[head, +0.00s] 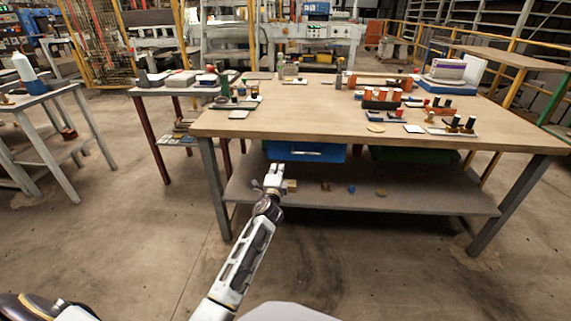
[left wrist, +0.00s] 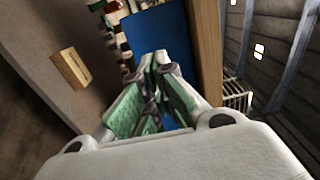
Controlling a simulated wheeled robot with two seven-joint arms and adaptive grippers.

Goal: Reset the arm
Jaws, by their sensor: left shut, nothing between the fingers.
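My left arm reaches forward in the middle of the head view. Its left gripper (head: 275,170) is in front of the workbench, below the level of the tabletop (head: 330,115) and near the front of the lower shelf. In the left wrist view the left gripper (left wrist: 155,62) has its fingers together, with nothing between them. A small tan block (head: 291,186) shows just right of the gripper in the head view. It also shows in the left wrist view (left wrist: 71,68), apart from the fingers. My right gripper is not in view.
A blue drawer (head: 305,152) hangs under the tabletop beyond the gripper. Small objects, one blue (head: 351,189), lie on the lower shelf (head: 420,200). Bottles, trays and boxes stand on the tabletop. A side table (head: 150,91) stands at the left. The floor in front is clear.

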